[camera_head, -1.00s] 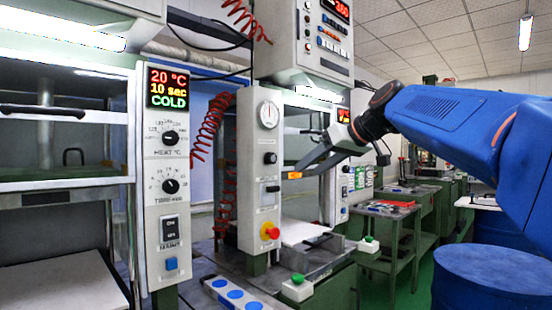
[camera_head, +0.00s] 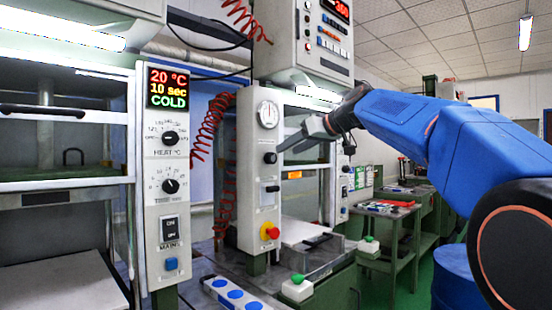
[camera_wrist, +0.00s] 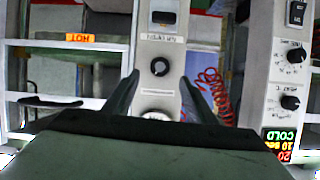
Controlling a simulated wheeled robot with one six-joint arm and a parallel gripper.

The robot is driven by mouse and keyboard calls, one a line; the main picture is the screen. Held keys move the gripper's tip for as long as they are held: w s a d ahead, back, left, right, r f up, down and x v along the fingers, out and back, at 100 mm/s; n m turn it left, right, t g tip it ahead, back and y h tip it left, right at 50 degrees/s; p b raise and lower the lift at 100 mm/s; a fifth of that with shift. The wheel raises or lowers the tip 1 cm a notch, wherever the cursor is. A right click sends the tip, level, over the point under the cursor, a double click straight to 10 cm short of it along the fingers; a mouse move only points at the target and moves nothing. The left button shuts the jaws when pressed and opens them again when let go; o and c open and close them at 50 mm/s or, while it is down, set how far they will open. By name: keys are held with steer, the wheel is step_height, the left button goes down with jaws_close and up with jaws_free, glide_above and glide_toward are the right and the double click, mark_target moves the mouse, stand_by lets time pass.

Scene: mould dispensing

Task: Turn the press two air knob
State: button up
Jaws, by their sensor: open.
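The press two air knob (camera_head: 270,158) is a round black knob on the white front panel (camera_head: 258,204), below the pressure gauge (camera_head: 268,114). It also shows in the wrist view (camera_wrist: 160,67), where the picture is upside down. My gripper (camera_head: 282,150) is open and empty, with its fingertips just right of the knob in the head view. In the wrist view my gripper (camera_wrist: 160,78) has one finger on each side of the knob, with gaps left and right. I cannot tell how far the fingertips are from the panel.
A red and yellow button (camera_head: 270,231) sits lower on the same panel. Press one's panel (camera_head: 166,215), with its COLD display, stands at the left. A red coiled hose (camera_head: 207,130) hangs between the panels. An orange HOT label (camera_wrist: 80,38) is near the knob.

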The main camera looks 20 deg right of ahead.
mark_target(273, 158)
steer(key=x, duration=0.8)
steer(key=c, duration=1)
steer(key=shift+c, duration=0.2)
steer(key=shift+w, duration=0.1)
steer(key=shift+d+m+g+y, duration=0.15)
steer(key=shift+m+g+y, duration=0.45)
steer(key=shift+m+y, duration=0.95)
steer(key=shift+m+h, duration=0.25)
steer(key=shift+m, duration=0.2)
steer(key=o, duration=1)
